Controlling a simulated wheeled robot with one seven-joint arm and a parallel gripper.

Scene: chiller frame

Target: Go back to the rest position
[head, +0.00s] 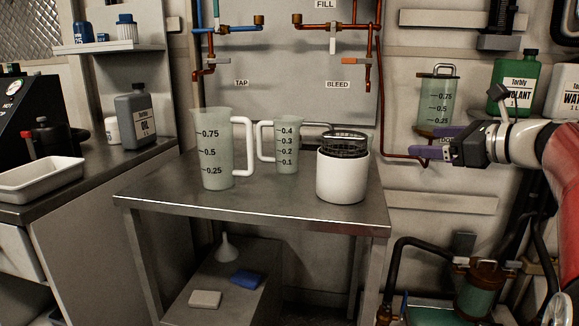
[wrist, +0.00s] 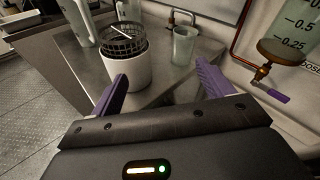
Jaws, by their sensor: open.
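My gripper (head: 416,143) is at the right in the head view, raised beside the table's right end, with its purple fingers pointing left. In the wrist view my gripper (wrist: 163,72) shows its two fingers spread wide, with nothing between them. The white canister with a dark mesh basket on top (head: 342,175) stands on the steel table, to the left of the gripper and apart from it. It also shows in the wrist view (wrist: 124,72), beyond the left finger.
A large jug (head: 217,160) and a smaller jug (head: 288,150) stand on the steel table (head: 270,205). A graduated tank (head: 437,100) hangs on the wall behind the gripper; copper pipes run nearby. Green (head: 513,85) and white bottles stand at the right. The table's front strip is clear.

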